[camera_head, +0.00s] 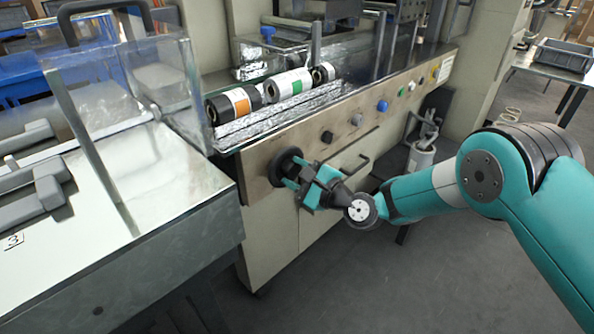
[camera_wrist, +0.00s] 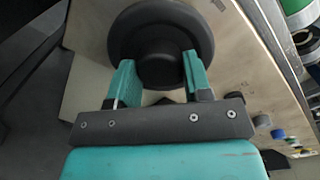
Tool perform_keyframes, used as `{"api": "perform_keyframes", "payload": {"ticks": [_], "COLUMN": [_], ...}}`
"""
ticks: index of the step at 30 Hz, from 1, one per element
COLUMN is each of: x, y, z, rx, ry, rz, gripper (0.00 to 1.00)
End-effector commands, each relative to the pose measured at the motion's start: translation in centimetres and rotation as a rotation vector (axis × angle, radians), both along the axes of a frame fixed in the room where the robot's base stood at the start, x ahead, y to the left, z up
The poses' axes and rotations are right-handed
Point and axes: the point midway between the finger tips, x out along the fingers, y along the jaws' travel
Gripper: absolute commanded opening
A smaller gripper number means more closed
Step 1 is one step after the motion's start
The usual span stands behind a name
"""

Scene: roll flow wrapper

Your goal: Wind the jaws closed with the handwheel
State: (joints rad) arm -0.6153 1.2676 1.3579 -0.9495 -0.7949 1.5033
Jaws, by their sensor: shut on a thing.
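The handwheel (camera_head: 284,167) is a round black wheel on the brown front panel (camera_head: 262,150) of the machine, at the panel's left end. My gripper (camera_head: 288,175) reaches it from the front right. In the wrist view the dark handwheel (camera_wrist: 160,30) fills the top middle, with a round hub in its centre. My gripper's two teal fingers (camera_wrist: 158,75) stand on either side of the hub and are shut on it. The fingers hide part of the wheel in the head view. The jaws that the wheel moves cannot be made out.
Several rolls, with orange (camera_head: 238,102) and green (camera_head: 288,86) labels, lie above the panel. Several knobs, including a blue one (camera_head: 382,105), sit to the right of the wheel. A bar handle (camera_head: 350,165) projects nearby. A metal-topped cabinet (camera_head: 150,190) stands close on the left.

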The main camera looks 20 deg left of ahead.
Motion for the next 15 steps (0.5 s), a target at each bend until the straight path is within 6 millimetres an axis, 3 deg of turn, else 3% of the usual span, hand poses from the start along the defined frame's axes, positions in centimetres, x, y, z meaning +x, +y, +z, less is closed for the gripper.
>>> {"api": "perform_keyframes", "payload": {"ticks": [15], "x": [0.04], "y": [-0.14], "z": [-0.26], "rx": [0.029], "ry": [0.082], "rz": [-0.002], "gripper": [0.22]}}
